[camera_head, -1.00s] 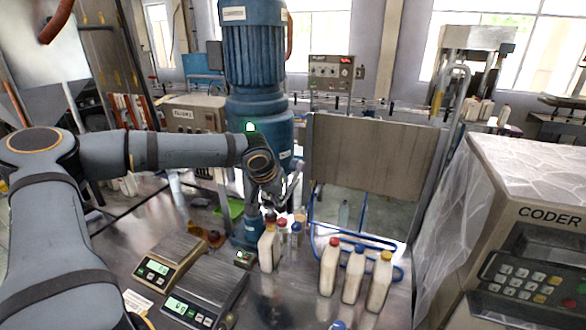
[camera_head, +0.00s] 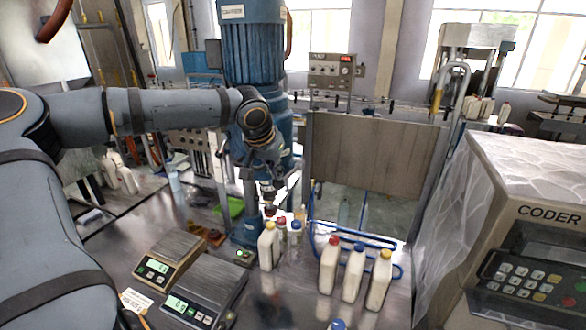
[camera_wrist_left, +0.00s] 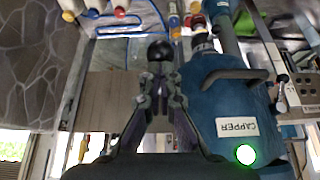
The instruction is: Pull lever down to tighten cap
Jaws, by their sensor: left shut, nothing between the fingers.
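The blue capper (camera_head: 252,70) stands at the centre of the head view, and its label shows upside down in the left wrist view (camera_wrist_left: 237,127). My left gripper (camera_head: 271,160) is in front of the capper body. In the left wrist view its fingers (camera_wrist_left: 158,80) are shut with nothing between them. A round black knob (camera_wrist_left: 160,50), apparently the lever's end, shows right at the fingertips; I cannot tell whether they touch. My right gripper is out of view.
Three capped bottles (camera_head: 353,275) stand right of the capper, by a blue rail. Two scales (camera_head: 205,288) sit on the metal table at front left. The coder (camera_head: 530,225) fills the right side. A grey panel (camera_head: 365,155) stands behind the bottles.

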